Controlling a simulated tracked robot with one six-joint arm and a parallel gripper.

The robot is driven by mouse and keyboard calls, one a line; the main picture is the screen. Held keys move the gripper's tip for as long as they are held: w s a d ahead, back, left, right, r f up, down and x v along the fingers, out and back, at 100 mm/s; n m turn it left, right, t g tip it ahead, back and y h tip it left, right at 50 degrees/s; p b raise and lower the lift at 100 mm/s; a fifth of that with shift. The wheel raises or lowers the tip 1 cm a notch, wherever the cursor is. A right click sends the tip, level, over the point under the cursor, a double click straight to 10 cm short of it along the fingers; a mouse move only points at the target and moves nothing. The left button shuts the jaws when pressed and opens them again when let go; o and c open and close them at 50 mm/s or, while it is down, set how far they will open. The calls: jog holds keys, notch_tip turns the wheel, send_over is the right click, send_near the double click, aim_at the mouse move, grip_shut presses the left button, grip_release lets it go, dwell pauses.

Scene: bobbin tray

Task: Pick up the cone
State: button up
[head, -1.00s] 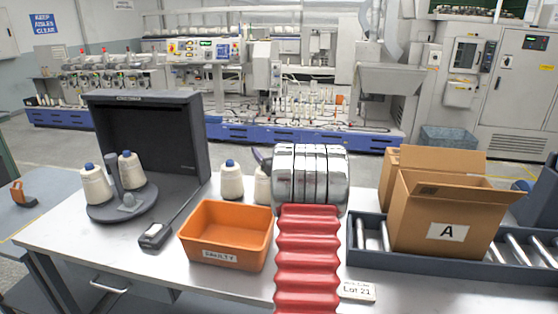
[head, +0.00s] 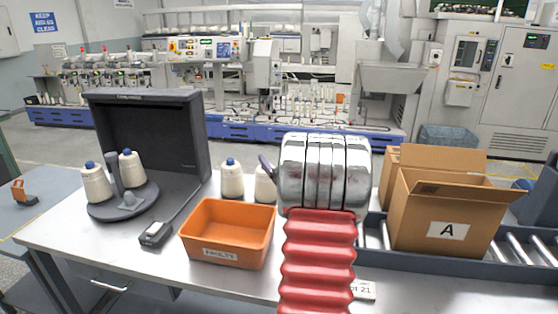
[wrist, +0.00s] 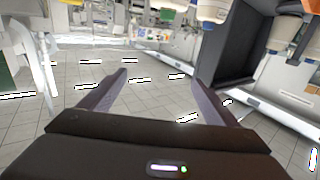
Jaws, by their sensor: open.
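White yarn cones with blue tops stand in the head view. Two, a left one (head: 96,188) and a right one (head: 132,170), are on the dark round stand. Two more, one clear (head: 232,182) and one partly hidden by my arm (head: 264,187), stand on the table behind the orange bin. My gripper (wrist: 157,78) is open and empty in the wrist view, with floor between its fingers. In the head view it is mostly hidden behind my arm. Cones (wrist: 285,35) also show at the top right of the wrist view, outside the fingers.
An orange bin (head: 227,254) sits at the table's front. A dark booth (head: 185,135) rises behind the round stand (head: 105,212). A handheld device (head: 155,234) lies beside the bin. Box A (head: 425,225) stands on the roller conveyor (head: 505,245) at right.

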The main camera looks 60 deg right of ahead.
jog(key=shift+o, duration=0.2)
jog(key=w+a, duration=0.2)
jog(key=w, duration=0.1)
jog(key=shift+w+f+y, duration=0.1)
jog(key=shift+y, duration=0.2)
notch_tip(320, 180, down, 8)
jog(key=d+m+g, duration=0.1)
jog(key=g, duration=0.3)
jog(key=shift+m+g, duration=0.3)
jog(key=shift+g, duration=0.1)
jog(key=shift+f, duration=0.1)
send_over(267, 191)
notch_tip(267, 191, down, 3)
jog(key=shift+f, duration=0.15)
jog(key=shift+d+x, duration=0.2)
jog(key=shift+x, duration=2.35)
